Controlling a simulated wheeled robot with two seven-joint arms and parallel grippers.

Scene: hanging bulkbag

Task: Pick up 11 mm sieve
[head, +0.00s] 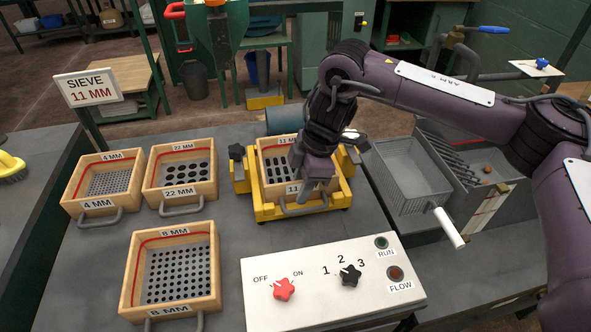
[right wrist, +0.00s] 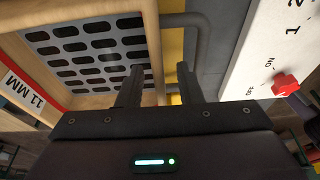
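The 11 mm sieve (head: 264,170) is a wooden box with slotted holes, seated in a yellow frame (head: 258,208). My right gripper (head: 312,191) is over the sieve's front right part and hides some of it and its label. In the right wrist view, the right gripper (right wrist: 160,82) has its two fingers apart, with the sieve's wooden front wall (right wrist: 154,45) seen between them. The sieve's metal handle (right wrist: 204,45) is beside the right-hand finger. Whether the fingers touch the wall cannot be told. My left gripper is not in view.
A sign (head: 90,87) reads SIEVE 11 MM. Sieves marked 4 MM (head: 72,190), 22 MM (head: 212,165) and 8 MM (head: 130,275) stand to the left. A control panel (head: 320,300) is in front. A grey wire-like basket (head: 410,170) is at right.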

